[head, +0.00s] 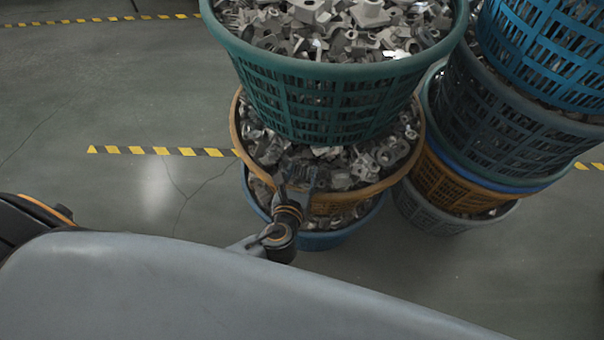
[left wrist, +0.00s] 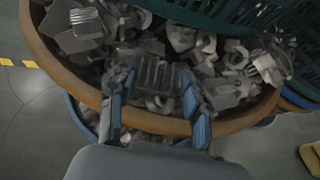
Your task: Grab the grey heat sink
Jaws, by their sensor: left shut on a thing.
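The grey heat sink (left wrist: 155,77), a block with parallel fins, sits between the fingers of my left gripper (left wrist: 152,88) in the left wrist view. The gripper is shut on it, over the near side of the orange basket (left wrist: 62,70). In the head view my left gripper (head: 297,182) reaches over the near rim of the same orange basket (head: 372,192). There I cannot make out the heat sink among the grey parts. I cannot tell whether it still touches the parts around it. My right gripper is not in view.
A green basket (head: 310,98) full of metal parts stands on the orange one and overhangs its far side. A blue basket (head: 330,238) is underneath. Another basket stack (head: 505,120) stands close on the right. The floor (head: 120,90) at left is clear, with yellow-black tape.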

